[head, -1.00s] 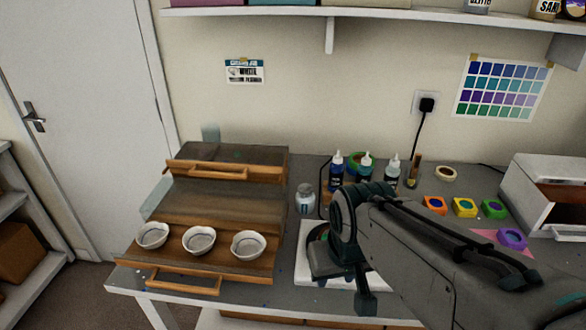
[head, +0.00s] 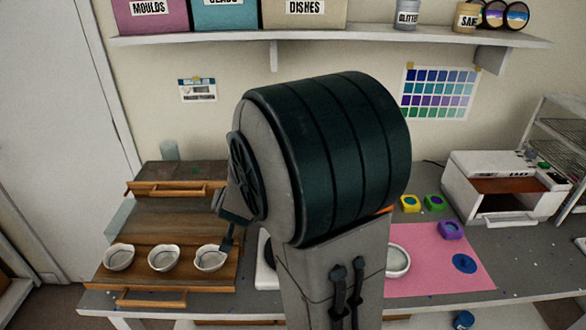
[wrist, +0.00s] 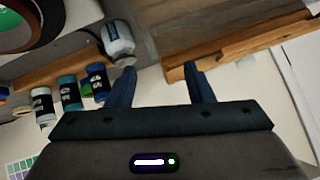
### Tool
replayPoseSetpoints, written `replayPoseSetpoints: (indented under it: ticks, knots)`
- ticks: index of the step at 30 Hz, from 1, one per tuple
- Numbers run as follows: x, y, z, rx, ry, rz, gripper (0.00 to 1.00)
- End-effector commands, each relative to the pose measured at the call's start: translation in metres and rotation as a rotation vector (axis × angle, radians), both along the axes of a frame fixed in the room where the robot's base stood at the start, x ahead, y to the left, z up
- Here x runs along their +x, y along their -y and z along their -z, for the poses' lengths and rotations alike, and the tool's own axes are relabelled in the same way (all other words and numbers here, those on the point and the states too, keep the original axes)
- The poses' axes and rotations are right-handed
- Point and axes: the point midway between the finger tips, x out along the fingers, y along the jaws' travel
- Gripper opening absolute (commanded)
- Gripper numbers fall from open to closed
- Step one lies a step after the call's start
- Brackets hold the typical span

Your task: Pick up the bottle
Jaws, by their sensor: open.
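In the wrist view, several small capped bottles stand in a row at the left: one with a white label (wrist: 42,104), a teal one (wrist: 70,93) and a blue one (wrist: 98,82). In the head view my arm hides the bottles; part of my gripper (head: 227,236) shows near the wooden tray and the right-hand bowl.
A wooden tray stand (head: 165,224) with three white bowls (head: 163,258) is at the left. A pink mat (head: 440,262), paint pots (head: 433,203) and a white oven-like box (head: 490,172) are at the right. A shelf (head: 340,37) overhangs the table.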

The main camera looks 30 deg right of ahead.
Motion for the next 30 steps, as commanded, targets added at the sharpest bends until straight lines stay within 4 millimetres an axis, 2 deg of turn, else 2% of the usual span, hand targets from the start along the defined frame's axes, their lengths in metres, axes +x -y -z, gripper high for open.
replayPoseSetpoints:
  ticks: [1,4,6,9,13,17,25,30]
  knots:
    - [0.007,0.019,-0.001,-0.045,0.011,0.086,0.47]
    - [0.01,0.062,0.003,-0.157,0.038,0.265,0.47]
    - [0.005,0.088,0.004,-0.24,0.043,0.373,0.47]
    - [-0.005,0.115,0.003,-0.347,0.041,0.493,0.47]
    - [-0.017,0.134,0.001,-0.439,0.037,0.589,0.47]
    - [-0.019,0.147,0.002,-0.477,0.033,0.624,0.47]
    - [-0.001,0.191,0.022,-0.477,0.033,0.627,0.47]
    - [0.009,0.209,0.03,-0.476,0.035,0.624,0.47]
